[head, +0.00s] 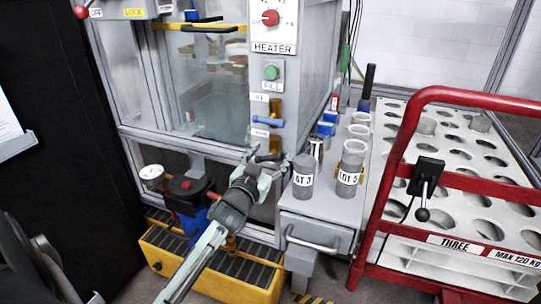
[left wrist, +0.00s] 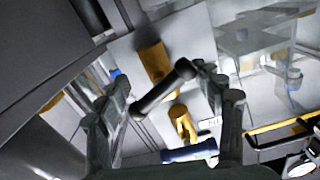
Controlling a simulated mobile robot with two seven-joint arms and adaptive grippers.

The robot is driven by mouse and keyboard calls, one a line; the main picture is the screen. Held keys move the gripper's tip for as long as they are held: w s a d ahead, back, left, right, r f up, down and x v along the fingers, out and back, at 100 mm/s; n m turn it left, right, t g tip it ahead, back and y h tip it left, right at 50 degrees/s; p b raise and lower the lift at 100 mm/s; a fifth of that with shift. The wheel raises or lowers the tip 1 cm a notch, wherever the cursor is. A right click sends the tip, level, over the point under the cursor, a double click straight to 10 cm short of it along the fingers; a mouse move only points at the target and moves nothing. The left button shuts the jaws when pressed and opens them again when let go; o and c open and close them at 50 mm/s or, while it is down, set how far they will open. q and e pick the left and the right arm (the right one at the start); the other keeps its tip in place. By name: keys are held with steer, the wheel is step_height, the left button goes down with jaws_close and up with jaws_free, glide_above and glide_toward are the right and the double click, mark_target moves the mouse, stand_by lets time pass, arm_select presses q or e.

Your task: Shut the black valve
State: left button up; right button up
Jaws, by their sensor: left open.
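The black valve's lever (head: 268,157) is on the lower front of the grey heater column, largely hidden by my left gripper in the head view. In the left wrist view the black lever (left wrist: 163,88) lies slanted between the fingers, beside its brass body (left wrist: 152,60). My left gripper (head: 268,165) is open, one finger on each side of the lever; its fingers also show in the left wrist view (left wrist: 160,84). The right finger is very close to the lever's end; I cannot tell whether they touch. My right gripper is not in view.
A blue valve lever (head: 268,121) sits just above the black one. Grey cylinders (head: 303,176) stand on a drawer cabinet (head: 320,207) close right. A red-railed rack (head: 420,182) is further right.

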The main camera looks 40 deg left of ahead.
arm_select(q)
steer(key=shift+c, duration=0.6)
steer(key=c, duration=1.4)
steer(key=o, duration=1.5)
steer(key=v, duration=1.2)
